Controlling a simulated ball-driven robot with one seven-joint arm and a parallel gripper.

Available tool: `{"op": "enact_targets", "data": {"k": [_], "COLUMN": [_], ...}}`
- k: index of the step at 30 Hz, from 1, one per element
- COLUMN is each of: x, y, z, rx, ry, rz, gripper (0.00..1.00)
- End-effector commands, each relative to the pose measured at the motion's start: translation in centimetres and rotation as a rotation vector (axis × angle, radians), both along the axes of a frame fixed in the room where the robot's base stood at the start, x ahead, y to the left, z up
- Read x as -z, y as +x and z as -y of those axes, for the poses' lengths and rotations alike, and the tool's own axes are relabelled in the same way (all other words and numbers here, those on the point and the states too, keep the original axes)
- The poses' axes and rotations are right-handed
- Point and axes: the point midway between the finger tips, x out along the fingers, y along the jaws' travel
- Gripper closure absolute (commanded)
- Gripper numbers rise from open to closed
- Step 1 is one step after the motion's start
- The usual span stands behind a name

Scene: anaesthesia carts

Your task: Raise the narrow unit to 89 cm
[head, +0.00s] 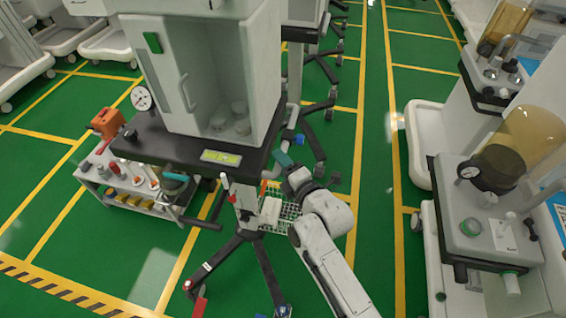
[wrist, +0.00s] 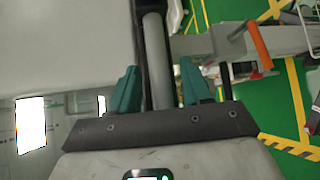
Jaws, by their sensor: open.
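The narrow unit (head: 195,152) is a grey-white cabinet on a black shelf, carried by a column on a black, spread-legged base. A lit yellow-green display (head: 220,157) sits on the shelf's front edge; its reading is too small to tell. My gripper (head: 286,163) is by the shelf's right front corner, with part of it hidden. In the wrist view, its teal fingers (wrist: 158,90) are open, one on each side of a grey bar (wrist: 155,60). I cannot tell whether either finger touches the bar.
A low trolley (head: 135,180) with bottles and an orange item stands at left. A wire basket (head: 283,212) hangs under the shelf. White machines with amber domes (head: 530,140) stand at right. The green floor (head: 385,250) between is clear.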

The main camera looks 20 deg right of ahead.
Motion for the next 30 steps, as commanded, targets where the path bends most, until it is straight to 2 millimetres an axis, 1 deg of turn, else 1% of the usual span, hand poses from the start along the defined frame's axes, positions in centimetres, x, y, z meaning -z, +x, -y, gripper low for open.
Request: {"op": "enact_targets", "data": {"k": [5, 20, 21, 30], "x": [0.01, 0.02, 0.03, 0.06], "y": [-0.01, -0.03, -0.03, -0.05], "z": [0.00, 0.02, 0.02, 0.03], "rx": [0.000, 0.000, 0.000, 0.000], "ry": [0.000, 0.000, 0.000, 0.000], "rz": [0.000, 0.000, 0.000, -0.001], "gripper": [0.52, 0.98, 1.00, 1.00]}}
